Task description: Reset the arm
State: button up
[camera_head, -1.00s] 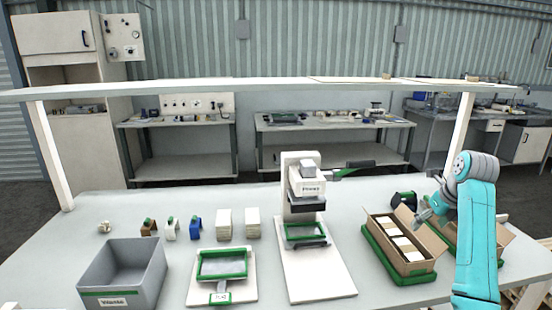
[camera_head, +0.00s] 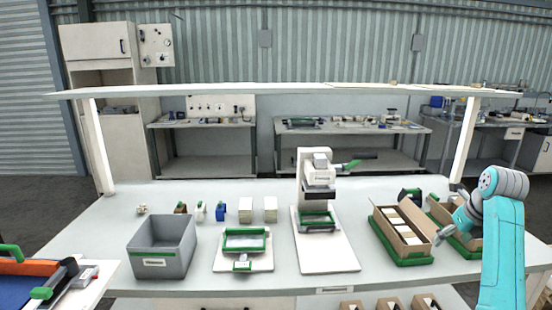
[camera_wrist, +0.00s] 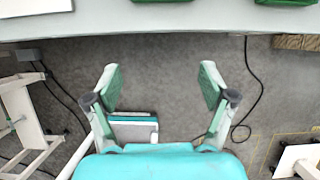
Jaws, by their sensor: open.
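My gripper (camera_wrist: 160,92) is open and empty in the wrist view, its two green-padded fingers spread wide above the grey floor. The table's edge (camera_wrist: 100,28) runs across the top of that view, ahead of the fingertips. In the head view my teal arm stands at the right, bent, with its wrist by the right-hand cardboard boxes. The fingers are not clearly seen there. Nothing is held.
A cardboard box of pale blocks sits in a green tray (camera_head: 410,262) close to my arm, with another box beside it. A white press (camera_head: 318,205), a white fixture (camera_head: 243,262) and a grey bin (camera_head: 175,262) stand further left. Cables (camera_wrist: 252,95) lie on the floor.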

jog(key=s+a+f+n+t, duration=0.1)
jog(key=s+a+f+n, duration=0.15)
jog(key=f, duration=0.55)
jog(key=s+a+f+n, duration=0.1)
jog(key=a+f+n, duration=0.25)
jog(key=f, duration=0.45)
jog(key=s+a+f+n+t, duration=0.15)
jog(key=a+f, duration=0.25)
jog(key=f, duration=0.5)
jog(key=s+a+f+n+t+h, duration=0.1)
jog(key=s+a+f+n, duration=0.35)
jog(key=s+f, duration=0.2)
jog(key=s+a+f+n+t, duration=0.1)
jog(key=s+a+f+n, duration=0.2)
jog(key=s+a+f, duration=0.35)
jog(key=s+a+r+n+t, duration=0.1)
jog(key=s+a+r+n, duration=0.3)
jog(key=s, duration=0.7)
jog(key=s+a+f+n+t, duration=0.1)
jog(key=s+a+n+t, duration=0.1)
jog(key=s+n, duration=0.65)
jog(key=s+a+r+n+t, duration=0.2)
jog(key=s+r+n, duration=0.6)
jog(key=s+r, duration=0.8)
jog(key=s+a, duration=0.1)
jog(key=s, duration=0.3)
jog(key=shift+a+r+t+y, duration=0.15)
jog(key=shift+r+t+y, duration=0.2)
jog(key=shift+y, duration=0.05)
